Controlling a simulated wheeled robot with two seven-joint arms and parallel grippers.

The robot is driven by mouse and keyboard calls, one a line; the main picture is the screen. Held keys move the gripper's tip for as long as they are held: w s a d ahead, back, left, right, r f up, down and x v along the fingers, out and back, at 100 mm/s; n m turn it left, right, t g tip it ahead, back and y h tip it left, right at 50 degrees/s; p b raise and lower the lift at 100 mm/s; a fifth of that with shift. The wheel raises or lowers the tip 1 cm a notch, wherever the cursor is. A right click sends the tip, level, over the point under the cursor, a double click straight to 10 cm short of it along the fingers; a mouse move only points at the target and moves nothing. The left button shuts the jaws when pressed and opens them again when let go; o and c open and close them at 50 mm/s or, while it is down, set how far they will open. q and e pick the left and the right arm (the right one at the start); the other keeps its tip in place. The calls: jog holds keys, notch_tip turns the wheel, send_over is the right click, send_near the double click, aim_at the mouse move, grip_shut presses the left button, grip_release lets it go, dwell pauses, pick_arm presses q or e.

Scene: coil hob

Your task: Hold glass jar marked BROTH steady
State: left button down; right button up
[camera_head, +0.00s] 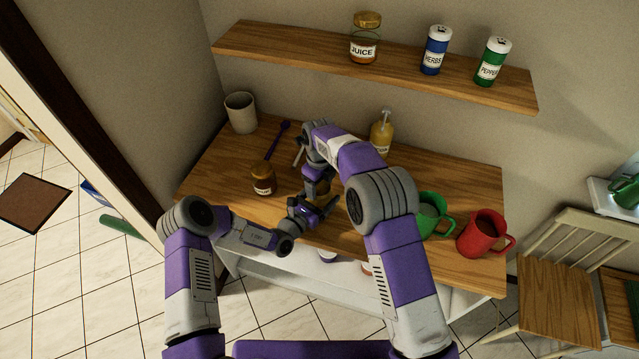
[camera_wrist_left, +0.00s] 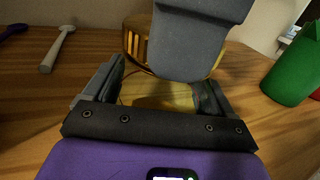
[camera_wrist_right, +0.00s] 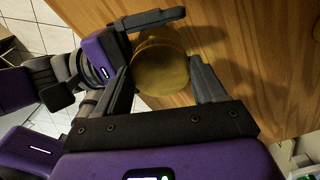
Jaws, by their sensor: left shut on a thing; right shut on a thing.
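A glass jar with yellowish contents (camera_head: 322,187) stands on the wooden counter, mostly hidden by my arms; its label does not show. My left gripper (camera_head: 316,208) is shut on the jar's body, which shows between its fingers in the left wrist view (camera_wrist_left: 160,95). My right gripper (camera_wrist_right: 163,88) is shut on the jar's gold lid (camera_wrist_right: 160,65) from above; the lid also shows in the left wrist view (camera_wrist_left: 138,45). Another gold-lidded jar (camera_head: 263,180) stands to the left, its label too small to read.
On the counter (camera_head: 460,182) are a cream mug (camera_head: 240,112), a purple utensil (camera_head: 278,140), a pump bottle (camera_head: 381,132), a green mug (camera_head: 430,213) and a red mug (camera_head: 481,234). The shelf above holds a JUICE jar (camera_head: 364,40), HERBS (camera_head: 435,50) and PEPPER (camera_head: 492,63) shakers.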

jog(key=n, duration=0.4)
pick_arm(q)
jog(key=shift+f, duration=0.1)
pick_arm(e)
jog(key=n, duration=0.3)
jog(key=shift+n, duration=0.4)
jog(key=n, duration=0.7)
jog(key=shift+r+n, duration=0.1)
jog(key=shift+n, duration=0.3)
jog(key=n, duration=0.3)
jog(key=shift+n, duration=0.4)
jog(key=n, duration=0.9)
jog(key=shift+n, duration=0.4)
jog(key=n, duration=0.5)
jog(key=shift+n, duration=0.4)
jog(key=n, duration=0.5)
jog(key=shift+n, duration=0.4)
jog(key=n, duration=0.5)
jog(key=shift+n, duration=0.4)
jog(key=n, duration=0.3)
jog(key=shift+n, duration=0.4)
jog(key=n, duration=0.3)
jog(key=shift+r, duration=0.1)
